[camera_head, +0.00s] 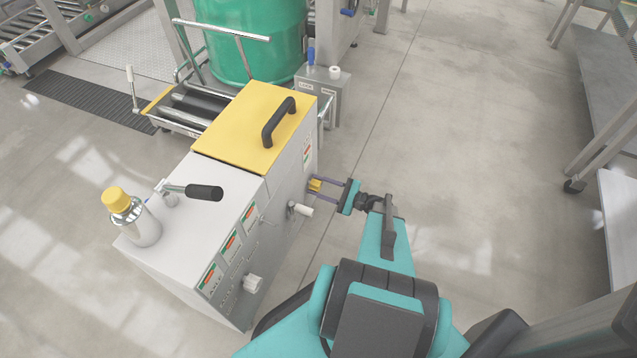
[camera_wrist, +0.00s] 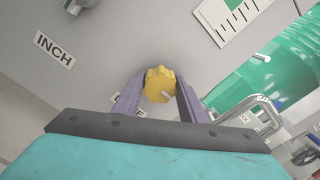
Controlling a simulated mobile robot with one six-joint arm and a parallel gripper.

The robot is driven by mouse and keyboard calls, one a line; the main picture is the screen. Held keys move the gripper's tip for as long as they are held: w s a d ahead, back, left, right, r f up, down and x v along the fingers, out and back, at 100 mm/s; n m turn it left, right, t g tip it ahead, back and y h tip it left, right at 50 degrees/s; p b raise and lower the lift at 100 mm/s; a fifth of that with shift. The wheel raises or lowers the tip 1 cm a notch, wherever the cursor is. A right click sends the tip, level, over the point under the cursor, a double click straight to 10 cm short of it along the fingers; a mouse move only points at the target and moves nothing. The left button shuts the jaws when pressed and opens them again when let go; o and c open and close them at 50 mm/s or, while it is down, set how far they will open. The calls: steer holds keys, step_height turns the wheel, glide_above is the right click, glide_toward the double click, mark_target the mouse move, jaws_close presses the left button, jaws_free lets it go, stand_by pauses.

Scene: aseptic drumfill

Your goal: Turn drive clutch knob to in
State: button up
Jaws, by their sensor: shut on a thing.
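The drive clutch knob (camera_head: 315,184) is a small yellow lobed knob on the side face of the grey cabinet (camera_head: 275,195), below the yellow lid. In the wrist view the knob (camera_wrist: 159,84) sits between the fingertips, with a short pale pointer mark on its face. My gripper (camera_head: 322,187) reaches in from the right with its two purple fingers shut on the knob; it also shows in the wrist view (camera_wrist: 160,92). A label below the knob is mostly hidden behind the left finger, so its words cannot be read.
A white-handled lever (camera_head: 300,209) and a white knob (camera_head: 252,283) project from the same face. An INCH label (camera_wrist: 54,48) is left of the yellow knob. A bottle (camera_head: 135,218) stands on the cabinet top. A green drum (camera_head: 255,40) is behind.

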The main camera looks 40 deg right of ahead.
steer(key=shift+m, duration=0.3)
steer(key=o, duration=1)
steer(key=shift+p+v, duration=0.8)
steer(key=shift+v, duration=6.1)
steer(key=shift+s+f, duration=0.1)
